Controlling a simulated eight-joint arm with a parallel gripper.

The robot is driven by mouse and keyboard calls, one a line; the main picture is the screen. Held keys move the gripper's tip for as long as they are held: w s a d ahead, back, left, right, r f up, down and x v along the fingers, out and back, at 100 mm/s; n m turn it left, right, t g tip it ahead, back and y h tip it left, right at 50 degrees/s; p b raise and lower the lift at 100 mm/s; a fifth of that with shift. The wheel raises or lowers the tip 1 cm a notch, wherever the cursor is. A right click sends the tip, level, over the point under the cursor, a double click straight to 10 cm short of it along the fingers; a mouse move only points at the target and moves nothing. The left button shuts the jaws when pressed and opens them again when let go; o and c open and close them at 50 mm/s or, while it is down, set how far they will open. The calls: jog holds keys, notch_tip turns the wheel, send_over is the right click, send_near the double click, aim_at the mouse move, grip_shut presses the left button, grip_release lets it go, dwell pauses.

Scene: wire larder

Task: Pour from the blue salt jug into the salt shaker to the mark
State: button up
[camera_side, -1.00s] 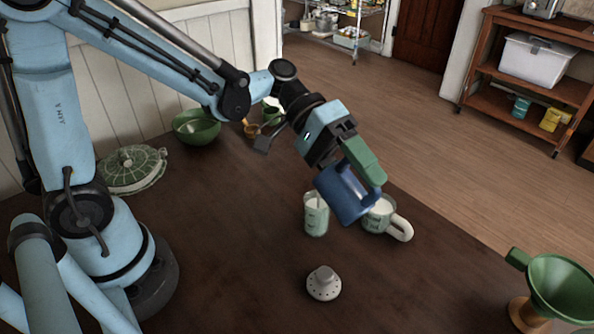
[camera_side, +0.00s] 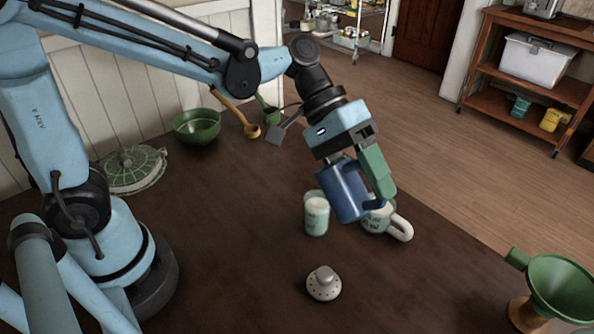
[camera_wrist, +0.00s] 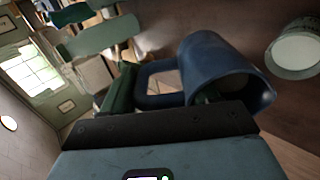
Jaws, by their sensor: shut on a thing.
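The blue salt jug (camera_side: 343,193) hangs tilted in my gripper (camera_side: 374,178), above the table and just right of the salt shaker. My gripper is shut on its handle, which also shows in the wrist view (camera_wrist: 160,98). The salt shaker (camera_side: 316,217) is an upright pale glass with white salt inside, its surface a little below the rim. In the wrist view the shaker (camera_wrist: 297,52) is at the right, apart from the jug's mouth. The fill mark is too small to make out. The perforated shaker lid (camera_side: 323,284) lies on the table in front.
A pale mug (camera_side: 382,218) with a thick handle stands right behind the jug. A green funnel (camera_side: 557,290) is at the front right.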

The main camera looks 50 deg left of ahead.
jog(key=shift+d+y, duration=0.15)
jog(key=shift+y, duration=0.25)
notch_tip(320, 180, up, 3)
jog(key=y, duration=0.3)
jog(key=shift+y, duration=0.4)
jog(key=shift+r+y, duration=0.3)
notch_tip(320, 180, up, 2)
jog(key=shift+d+r+y, duration=0.1)
jog(key=shift+y, duration=1.1)
jog(key=shift+r+y, duration=0.65)
jog(key=shift+y, duration=0.15)
jog(key=shift+a, duration=0.2)
